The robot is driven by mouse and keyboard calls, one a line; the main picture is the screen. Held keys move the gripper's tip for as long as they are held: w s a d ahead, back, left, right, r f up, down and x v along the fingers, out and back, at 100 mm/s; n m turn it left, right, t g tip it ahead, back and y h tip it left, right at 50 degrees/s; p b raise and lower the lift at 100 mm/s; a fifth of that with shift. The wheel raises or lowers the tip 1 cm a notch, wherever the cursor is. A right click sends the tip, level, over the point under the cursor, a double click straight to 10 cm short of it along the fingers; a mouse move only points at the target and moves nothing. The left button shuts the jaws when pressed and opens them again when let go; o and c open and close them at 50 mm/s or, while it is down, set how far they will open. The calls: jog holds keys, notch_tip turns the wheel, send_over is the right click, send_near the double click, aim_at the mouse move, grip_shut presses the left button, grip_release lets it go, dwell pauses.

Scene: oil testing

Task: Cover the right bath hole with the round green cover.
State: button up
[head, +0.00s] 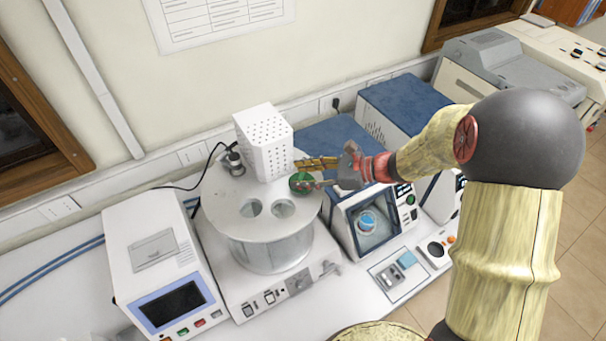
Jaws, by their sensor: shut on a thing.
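The round green cover (301,182) is at the right edge of the bath's round grey top (228,206). My gripper (311,176) is shut on it, with its fingers reaching in from the right. Part of the cover is hidden by the fingers. The right bath hole (283,208) is open and lies just left of and nearer than the cover. The left bath hole (251,208) is open too. I cannot tell whether the cover touches the bath top or hangs just above it.
A white perforated box (264,143) stands at the back of the bath top. A white device with a screen (160,265) is on the left. A blue-topped device (335,148) stands close on the right, below my arm. The air above the bath's front is free.

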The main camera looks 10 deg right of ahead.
jog(key=shift+f, duration=0.3)
jog(key=shift+r, duration=0.3)
dwell(0.3)
jog(key=shift+r, duration=0.35)
jog(key=shift+f, duration=0.4)
dwell(1.8)
jog(key=shift+r, duration=0.35)
jog(key=shift+r+p, duration=0.25)
jog(key=shift+p, duration=0.2)
jog(key=shift+f+b, duration=0.6)
jog(key=shift+f, duration=0.25)
dwell(0.5)
jog(key=o, duration=0.8)
